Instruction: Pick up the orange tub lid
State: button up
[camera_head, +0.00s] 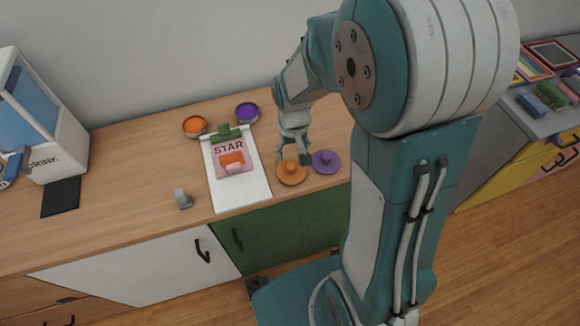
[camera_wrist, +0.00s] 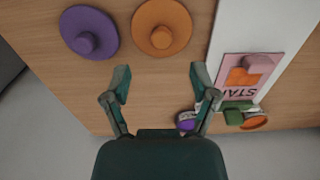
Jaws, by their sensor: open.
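The orange tub lid (camera_head: 291,173) is a flat disc with a raised round knob, lying on the wooden counter right of the clipboard. It also shows in the wrist view (camera_wrist: 161,27) at the top middle, beyond my fingertips. My gripper (camera_head: 293,146) is above the counter, close behind the orange lid in the head view. In the wrist view my gripper (camera_wrist: 158,76) is open, with nothing between its fingers. A purple lid (camera_head: 325,161) of the same shape lies just right of the orange lid; in the wrist view it (camera_wrist: 89,33) is at its left.
A clipboard (camera_head: 256,186) with a pink STAR card (camera_head: 230,146) lies left of the lids. An orange tub (camera_head: 195,126) and a purple tub (camera_head: 247,112) stand behind it. A grey object (camera_head: 182,199) and a drink dispenser (camera_head: 62,137) are farther left.

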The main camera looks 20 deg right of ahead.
aim_at(291, 166)
notch_tip(291, 166, down, 8)
jog(key=shift+w+a+r, duration=0.15)
jog(key=shift+r, duration=0.1)
jog(key=c, duration=0.9)
